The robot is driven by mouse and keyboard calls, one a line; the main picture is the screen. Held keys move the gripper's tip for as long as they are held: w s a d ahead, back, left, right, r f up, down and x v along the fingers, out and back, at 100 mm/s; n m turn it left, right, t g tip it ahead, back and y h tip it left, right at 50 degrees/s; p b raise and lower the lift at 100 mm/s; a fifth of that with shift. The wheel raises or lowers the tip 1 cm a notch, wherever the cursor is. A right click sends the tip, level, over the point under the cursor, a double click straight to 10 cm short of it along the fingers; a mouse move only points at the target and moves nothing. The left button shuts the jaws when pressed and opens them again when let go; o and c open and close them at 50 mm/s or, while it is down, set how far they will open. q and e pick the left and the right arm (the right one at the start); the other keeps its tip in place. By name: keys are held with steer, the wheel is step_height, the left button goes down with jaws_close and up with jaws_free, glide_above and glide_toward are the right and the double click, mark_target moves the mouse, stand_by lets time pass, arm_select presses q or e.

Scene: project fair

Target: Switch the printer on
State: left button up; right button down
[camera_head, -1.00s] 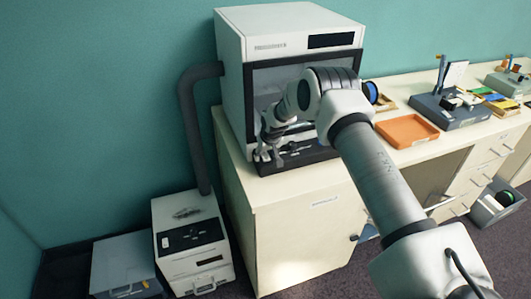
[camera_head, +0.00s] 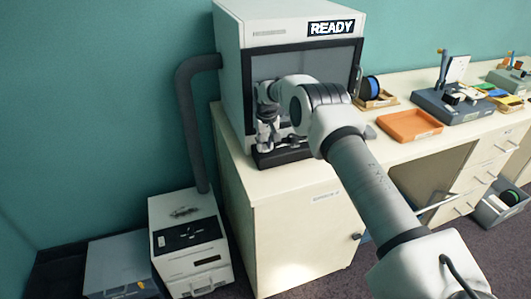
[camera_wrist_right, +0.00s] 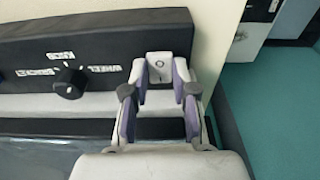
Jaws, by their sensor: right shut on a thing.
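The printer (camera_head: 229,70) is a white cabinet with a dark-framed window, standing on the left end of the bench. Its display (camera_head: 331,28) is lit and reads READY. In the right wrist view, its dark front panel (camera_wrist_right: 110,45) carries a black knob (camera_wrist_right: 69,84) among white labels, and a pale switch (camera_wrist_right: 159,68) with a round mark near one end. My right gripper (camera_wrist_right: 159,88) has its fingers on either side of the switch and is shut on it. In the head view, my right gripper (camera_head: 268,140) is at the printer's lower front, partly hiding the panel. My left gripper is not in view.
A white unit (camera_head: 188,236) with a dark top stands on the floor below a thick grey hose (camera_head: 190,120), beside a grey box (camera_head: 120,262). An orange tray (camera_head: 410,126), a blue spool (camera_head: 371,88) and a grey device (camera_head: 455,110) are on the bench (camera_head: 385,162).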

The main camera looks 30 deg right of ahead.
mark_target(266, 150)
stand_by(0.3)
steer(key=c, duration=0.9)
jaws_free()
steer(key=shift+f, duration=0.1)
steer(key=shift+w, duration=0.15)
steer(key=r, duration=0.8)
steer(key=s+r, duration=0.1)
steer(key=r, duration=0.2)
steer(key=shift+a+r, duration=0.1)
steer(key=shift+r, duration=0.3)
